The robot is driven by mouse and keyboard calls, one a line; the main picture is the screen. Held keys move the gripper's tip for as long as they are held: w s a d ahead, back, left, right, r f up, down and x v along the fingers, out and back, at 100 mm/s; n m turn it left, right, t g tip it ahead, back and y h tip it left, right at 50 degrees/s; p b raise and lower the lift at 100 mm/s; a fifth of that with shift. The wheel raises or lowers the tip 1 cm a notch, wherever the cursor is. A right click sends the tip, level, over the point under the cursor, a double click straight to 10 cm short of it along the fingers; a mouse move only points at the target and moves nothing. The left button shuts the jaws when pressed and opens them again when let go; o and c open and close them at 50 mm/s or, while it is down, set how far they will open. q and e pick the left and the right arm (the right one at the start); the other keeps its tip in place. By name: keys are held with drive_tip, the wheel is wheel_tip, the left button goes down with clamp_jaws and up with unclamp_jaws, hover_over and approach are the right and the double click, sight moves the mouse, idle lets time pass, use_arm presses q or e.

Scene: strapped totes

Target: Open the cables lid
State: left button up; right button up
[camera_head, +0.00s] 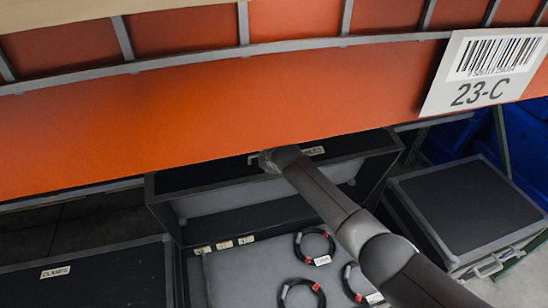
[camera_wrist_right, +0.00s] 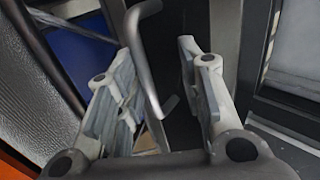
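The cables lid (camera_head: 205,177) is a dark panel with a grey rim. It stands raised at the back of its case, with a small, partly hidden label on its upper edge. Below it the case is open, and several coiled black cables (camera_head: 315,246) with red ties and tags lie on a grey surface (camera_head: 235,275). My right gripper (camera_head: 264,161) is at the lid's upper edge, by a metal handle (camera_head: 252,158). In the right wrist view the gripper (camera_wrist_right: 160,58) has its fingers apart, with the bent handle bar (camera_wrist_right: 148,70) between them. My left gripper is out of view.
An orange beam (camera_head: 200,120) with a white 23-C sign (camera_head: 485,72) spans the upper head view, close above the lid. A closed dark case (camera_head: 470,205) stands at the right. Another case (camera_head: 90,285), labelled CLAMPS, is at the lower left. Blue bins (camera_head: 450,140) are behind at right.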

drive_tip(key=v, duration=1.1)
drive_tip(key=shift+s+r, duration=0.1)
drive_tip(key=shift+r, duration=0.05)
drive_tip(key=shift+d, duration=0.1)
drive_tip(key=s+d+f+m+g+h+b, duration=0.1)
drive_tip(key=s+d+f+m, duration=0.3)
drive_tip(key=f, duration=0.9)
drive_tip(key=s+d+f+m+g+b, duration=0.15)
drive_tip(key=s+d+f+m, duration=0.35)
drive_tip(key=f, duration=0.7)
drive_tip(key=s+d+f+m+g+h, duration=0.1)
drive_tip(key=s+d+f, duration=0.4)
drive_tip(key=f, duration=0.8)
drive_tip(key=s+d+f+m+g+b, duration=0.1)
drive_tip(key=s+d+f+m, duration=0.2)
drive_tip(key=s+f, duration=0.55)
drive_tip(key=s+d+f+m+g, duration=0.15)
drive_tip(key=s+f, duration=0.45)
drive_tip(key=s, duration=0.6)
drive_tip(key=s+d+f+m+g, duration=0.1)
drive_tip(key=s+d+f+m, duration=0.1)
drive_tip(key=s, duration=0.9)
drive_tip(key=s+d+f+m+g+h+b, duration=0.1)
drive_tip(key=s+d+f, duration=0.3)
drive_tip(key=s, duration=0.8)
drive_tip(key=shift+s+f+m, duration=0.25)
drive_tip(key=shift+f+m, duration=0.1)
drive_tip(key=shift+m, duration=0.5)
